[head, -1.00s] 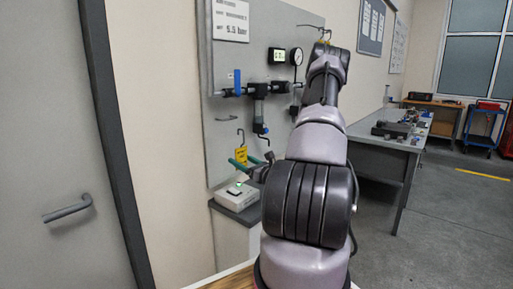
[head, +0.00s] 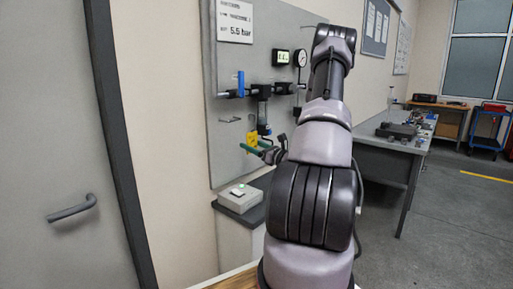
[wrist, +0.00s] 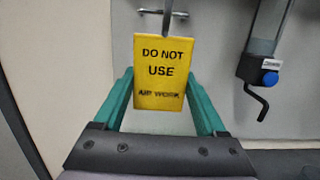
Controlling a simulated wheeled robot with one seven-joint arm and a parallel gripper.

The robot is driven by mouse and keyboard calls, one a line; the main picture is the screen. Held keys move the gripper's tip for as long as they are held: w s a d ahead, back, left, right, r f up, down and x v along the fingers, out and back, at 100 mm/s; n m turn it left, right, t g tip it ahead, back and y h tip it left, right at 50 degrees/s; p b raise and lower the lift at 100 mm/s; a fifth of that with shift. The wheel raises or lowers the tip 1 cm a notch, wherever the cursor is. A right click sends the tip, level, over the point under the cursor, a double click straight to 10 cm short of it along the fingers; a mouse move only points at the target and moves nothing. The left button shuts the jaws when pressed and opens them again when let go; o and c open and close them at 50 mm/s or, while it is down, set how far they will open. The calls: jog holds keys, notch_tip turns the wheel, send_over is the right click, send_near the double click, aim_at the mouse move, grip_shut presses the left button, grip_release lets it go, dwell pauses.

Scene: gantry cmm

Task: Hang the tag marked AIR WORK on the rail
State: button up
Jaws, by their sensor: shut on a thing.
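The yellow tag (wrist: 161,62) reads DO NOT USE and AIR WORK in the wrist view. My gripper (wrist: 160,80) is shut on it, with one green finger at each side edge. A grey metal hook shank (wrist: 167,18) rises from the tag's top edge and leaves the picture, so its upper end is hidden. The short grey rail (wrist: 150,12) lies behind the shank. In the head view the tag (head: 251,138) is held upright in front of the panel, lower and to the right of the rail (head: 230,119). I cannot tell whether the hook touches the rail.
A grey panel (head: 228,75) carries pipework, a blue lever (head: 241,84) and a gauge (head: 301,58). A black hook-shaped part with a blue knob (wrist: 270,78) stands right of the tag. A light box (head: 239,199) sits on a ledge below.

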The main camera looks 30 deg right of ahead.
send_near(228, 142)
jog(key=shift+w+a+r, duration=0.35)
jog(key=shift+w+r, duration=0.2)
jog(key=shift+w, duration=0.3)
jog(key=shift+w+a+r, duration=0.35)
jog(key=shift+w+r, duration=0.2)
jog(key=shift+w, duration=0.3)
jog(key=shift+w+a+r, duration=0.35)
jog(key=shift+w+r, duration=0.25)
jog(key=shift+w, duration=0.25)
jog(key=shift+f, duration=1.15)
jog(key=o, duration=1)
